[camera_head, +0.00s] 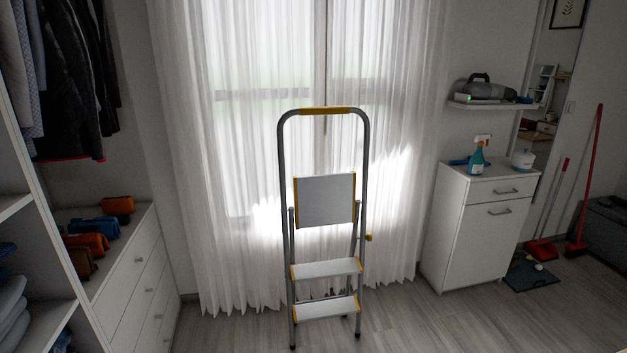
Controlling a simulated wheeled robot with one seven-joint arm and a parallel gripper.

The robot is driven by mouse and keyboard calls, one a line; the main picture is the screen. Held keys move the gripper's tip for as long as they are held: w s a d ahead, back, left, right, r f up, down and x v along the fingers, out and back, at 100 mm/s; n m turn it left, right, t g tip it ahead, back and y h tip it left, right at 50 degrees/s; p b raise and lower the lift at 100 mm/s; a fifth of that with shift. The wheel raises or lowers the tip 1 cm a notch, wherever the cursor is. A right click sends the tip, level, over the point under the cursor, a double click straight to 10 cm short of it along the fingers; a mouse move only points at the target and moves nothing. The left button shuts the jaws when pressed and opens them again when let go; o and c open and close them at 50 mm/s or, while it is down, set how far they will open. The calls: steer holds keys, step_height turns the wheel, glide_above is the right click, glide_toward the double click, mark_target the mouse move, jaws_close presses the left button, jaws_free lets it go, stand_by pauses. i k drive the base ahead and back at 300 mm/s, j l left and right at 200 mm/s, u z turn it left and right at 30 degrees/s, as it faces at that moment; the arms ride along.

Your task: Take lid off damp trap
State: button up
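A small white rounded tub with a lid-like top (522,160) stands on the right part of the white cabinet's top. It looks like the damp trap, but it is small and its details are hard to make out. The lid appears to be on it. My gripper is not in view.
The white cabinet (478,246) also holds a teal spray bottle (478,155). A wall shelf (493,104) above carries a grey handheld appliance (488,88). A stepladder (325,268) stands before the curtain. A broom and dustpan (541,250) are right of the cabinet.

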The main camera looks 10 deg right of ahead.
mark_target(524, 154)
steer(key=i+j, duration=0.1)
steer(key=i, duration=1.7)
steer(key=i+z, duration=0.7)
steer(key=i+j+z, duration=0.1)
steer(key=i+z, duration=0.25)
steer(key=i+l+z, duration=0.15)
steer(key=z, duration=0.35)
steer(key=i+z, duration=0.65)
steer(key=z, duration=0.3)
steer(key=i+z, duration=0.15)
steer(key=i, duration=1.2)
steer(key=i+z, duration=0.2)
steer(key=i, duration=0.4)
steer(key=i+z, duration=0.2)
steer(key=i, duration=0.45)
steer(key=i+j+z, duration=0.2)
steer(key=i, duration=0.4)
steer(key=i+l, duration=0.1)
steer(key=i, duration=0.3)
steer(key=i+l, duration=0.1)
steer(key=i, duration=0.35)
steer(key=i+l+u, duration=0.1)
steer(key=i, duration=0.3)
steer(key=u, duration=2.05)
